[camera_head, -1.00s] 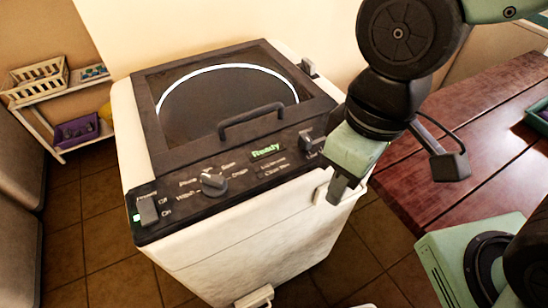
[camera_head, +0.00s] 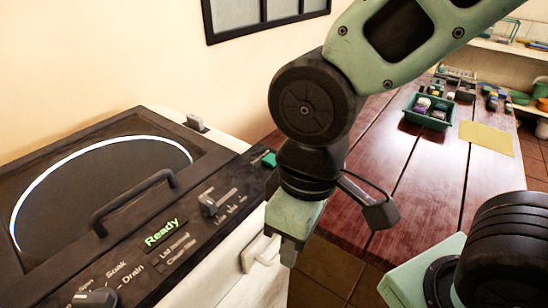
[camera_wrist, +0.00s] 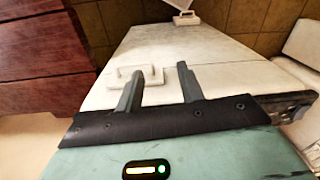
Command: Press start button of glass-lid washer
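The glass-lid washer (camera_head: 217,277) is white with a dark control panel (camera_head: 140,280) and a round-rimmed glass lid (camera_head: 90,175) that is closed. Its display (camera_head: 161,234) glows green with "Ready". A small green button (camera_head: 269,159) sits at the panel's right end, just beyond the slider knob (camera_head: 217,202). My gripper (camera_head: 289,252) points down beside the washer's front, lower in the picture than the green button and apart from it. In the wrist view my gripper (camera_wrist: 159,84) shows two fingers spread with nothing between them, over the white washer front.
A black lid handle (camera_head: 133,203) stands up behind the panel. A white handle (camera_head: 262,252) juts from the washer's front near my gripper. A reddish wooden table (camera_head: 420,180) to the right bears a green crate (camera_head: 428,111) and a yellow mat (camera_head: 487,138). Tiled floor shows between.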

